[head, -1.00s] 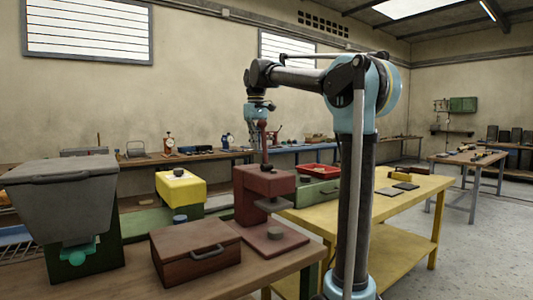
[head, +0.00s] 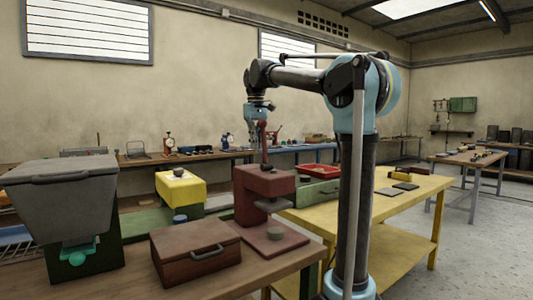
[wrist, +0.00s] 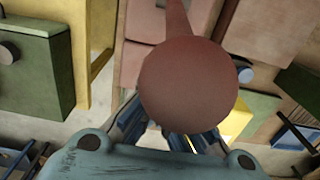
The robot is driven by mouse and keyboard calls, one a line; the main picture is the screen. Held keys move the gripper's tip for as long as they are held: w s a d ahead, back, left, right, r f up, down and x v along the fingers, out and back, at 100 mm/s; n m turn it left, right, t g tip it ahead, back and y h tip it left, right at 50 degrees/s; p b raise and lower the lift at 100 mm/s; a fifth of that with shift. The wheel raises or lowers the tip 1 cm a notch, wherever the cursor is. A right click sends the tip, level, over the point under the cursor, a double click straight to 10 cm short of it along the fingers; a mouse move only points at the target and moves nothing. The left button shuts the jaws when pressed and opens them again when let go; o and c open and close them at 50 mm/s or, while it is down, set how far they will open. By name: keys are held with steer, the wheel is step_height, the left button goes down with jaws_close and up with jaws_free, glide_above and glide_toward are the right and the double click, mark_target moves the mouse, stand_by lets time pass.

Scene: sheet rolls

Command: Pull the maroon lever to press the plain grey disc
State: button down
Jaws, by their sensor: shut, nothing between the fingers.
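The maroon press (head: 264,187) stands at the far right of the brown bench. Its maroon lever (head: 264,146) stands nearly upright with a round knob at the top. The plain grey disc (head: 276,232) lies on the press's flat base plate, in front of the body, with a gap above it. My gripper (head: 259,121) is shut and empty at the lever's top, its tips partly hidden by the knob. In the wrist view the lever's knob (wrist: 187,85) fills the middle, in front of my fingers (wrist: 170,135). I cannot tell if they touch.
A brown box (head: 195,252) with a handle sits left of the base plate. A grey bin (head: 65,195) stands at the left. A yellow box (head: 180,188) is behind, and a yellow table (head: 395,207) is to the right.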

mark_target(263, 144)
steer(key=shift+s+d+f, duration=0.1)
steer(key=shift+s+d, duration=0.65)
steer(key=shift+s, duration=0.35)
steer(key=shift+s+d+f, duration=0.1)
steer(key=shift+s+d, duration=0.65)
steer(key=shift+s, duration=0.3)
steer(key=s, duration=0.1)
steer(key=s+d, duration=0.2)
steer(key=shift+s+d+r, duration=0.2)
steer(key=shift+s+d, duration=0.05)
steer(key=shift+s, duration=0.15)
steer(key=shift+w+a, duration=3.4)
steer(key=shift+w, duration=1.65)
step_height(263, 144, up, 10)
steer(key=w+a, duration=0.1)
steer(key=shift+w, duration=0.3)
